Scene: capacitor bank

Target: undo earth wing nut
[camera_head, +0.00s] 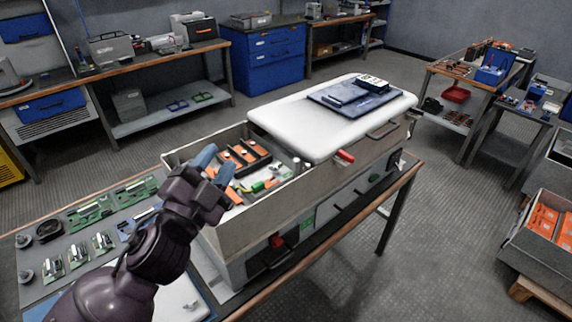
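The capacitor bank is a long beige box (268,214) on a bench, its left part open. Inside are orange and black parts (243,153), a green-and-yellow piece (259,186) and small grey cylinders. I cannot make out the earth wing nut; it is too small or hidden. My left gripper (214,164) is over the left end of the open box. Its two blue fingers are apart with nothing seen between them. My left wrist and arm hide the box's near left corner. My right gripper is not in view.
A white cover (330,122) lies over the box's right part, with a dark clipboard-like item (354,98) on top. Green circuit boards (92,211) lie on the bench at left. Other benches stand along the walls. A grey bin with orange boxes (545,222) is at right. The floor between is clear.

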